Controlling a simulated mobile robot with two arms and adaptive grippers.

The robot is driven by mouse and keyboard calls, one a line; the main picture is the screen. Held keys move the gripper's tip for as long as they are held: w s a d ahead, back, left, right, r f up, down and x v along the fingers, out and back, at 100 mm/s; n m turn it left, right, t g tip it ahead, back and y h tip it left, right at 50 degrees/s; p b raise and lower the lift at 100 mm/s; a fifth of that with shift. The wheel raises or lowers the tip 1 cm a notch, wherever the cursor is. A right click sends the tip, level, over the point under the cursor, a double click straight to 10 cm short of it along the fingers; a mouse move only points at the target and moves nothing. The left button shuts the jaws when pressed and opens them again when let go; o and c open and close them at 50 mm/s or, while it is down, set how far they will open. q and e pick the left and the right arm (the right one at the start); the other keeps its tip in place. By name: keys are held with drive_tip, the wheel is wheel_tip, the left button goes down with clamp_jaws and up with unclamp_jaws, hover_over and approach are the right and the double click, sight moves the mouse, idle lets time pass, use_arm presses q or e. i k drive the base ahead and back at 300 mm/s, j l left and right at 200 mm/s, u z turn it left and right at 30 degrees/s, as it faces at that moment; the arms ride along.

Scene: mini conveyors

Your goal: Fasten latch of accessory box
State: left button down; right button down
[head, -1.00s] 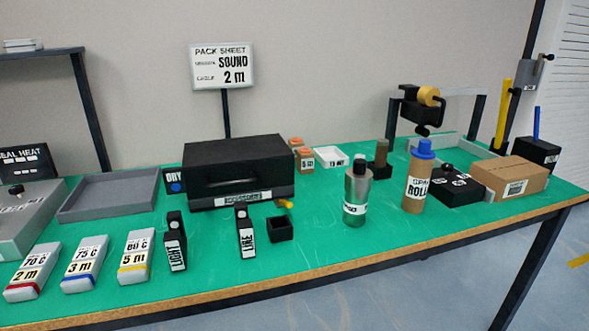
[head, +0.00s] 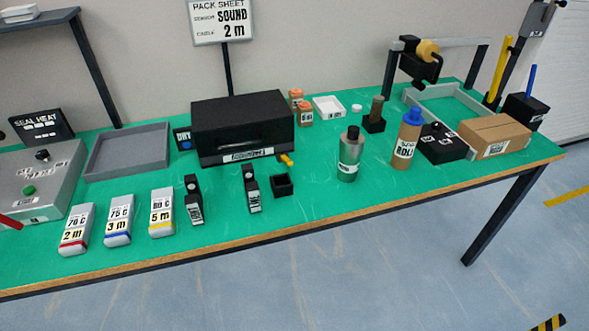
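The likely accessory box is a black case (head: 243,122) at the back middle of the green bench. It has a label strip along its lower front and a dark slot in its front face. A small yellow-orange piece (head: 287,160) sticks out by its lower right corner; I cannot tell whether it is the latch. The case's top looks closed, but the latch state is too small to tell. Neither of my grippers is in view.
In front of the case stand two black labelled holders (head: 252,188) and a small open black box (head: 282,185). A grey tray (head: 128,150) lies left. The bench's front strip (head: 330,215) is clear.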

sight(286, 160)
drive_tip(key=i+l+u, duration=0.15)
drive_tip(key=l, duration=0.45)
drive_tip(key=i+l+u, duration=0.1)
drive_tip(key=l, duration=0.5)
drive_tip(key=i+l+u, duration=0.15)
drive_tip(key=l, duration=0.5)
drive_tip(key=i+l+u, duration=0.1)
drive_tip(key=l, duration=0.55)
drive_tip(key=i+l+u, duration=0.15)
drive_tip(key=l, duration=0.5)
